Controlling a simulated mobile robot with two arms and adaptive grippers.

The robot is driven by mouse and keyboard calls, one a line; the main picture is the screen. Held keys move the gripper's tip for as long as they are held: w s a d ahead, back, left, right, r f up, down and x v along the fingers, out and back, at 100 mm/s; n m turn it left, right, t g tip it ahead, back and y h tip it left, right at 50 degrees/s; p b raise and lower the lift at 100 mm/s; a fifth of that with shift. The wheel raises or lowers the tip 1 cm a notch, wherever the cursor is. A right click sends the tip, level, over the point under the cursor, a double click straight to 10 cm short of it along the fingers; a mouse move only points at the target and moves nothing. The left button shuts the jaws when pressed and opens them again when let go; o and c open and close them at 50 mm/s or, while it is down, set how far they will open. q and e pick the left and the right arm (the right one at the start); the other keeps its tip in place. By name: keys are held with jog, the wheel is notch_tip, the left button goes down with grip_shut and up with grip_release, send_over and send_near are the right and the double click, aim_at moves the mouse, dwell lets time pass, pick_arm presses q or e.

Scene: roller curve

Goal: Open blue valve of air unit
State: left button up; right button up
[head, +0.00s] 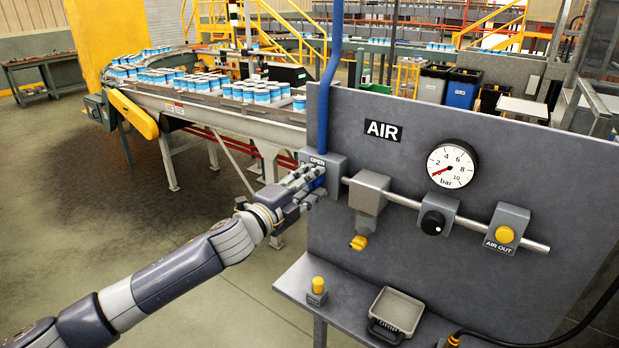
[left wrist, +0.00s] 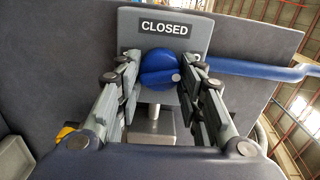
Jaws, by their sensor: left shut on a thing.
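The blue valve (left wrist: 159,69) is a round knob on a grey block (left wrist: 200,28) of the air unit's panel. In the left wrist view the block's label reads CLOSED (left wrist: 164,28). In the head view a label on the block reads OPEN (head: 317,161). My left gripper (head: 312,180) is at the block, its fingers shut on the knob from both sides. It also shows in the left wrist view (left wrist: 160,76). In the head view the fingers hide most of the knob (head: 318,184). My right gripper is in neither view.
The grey panel (head: 340,255) carries a pressure gauge (head: 452,163) with its needle near 0, a black knob (head: 433,223) and a yellow AIR OUT button (head: 505,234). A blue pipe (head: 330,80) rises above the valve. A shelf with a drip tray (head: 397,310) juts out below.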

pick_arm(q)
jog(key=shift+f+m+p, duration=0.1)
jog(key=shift+m+p, duration=0.4)
jog(key=shift+m, duration=1)
jog(key=o, duration=1.1)
jog(key=shift+c, duration=0.2)
jog(key=v, duration=1.2)
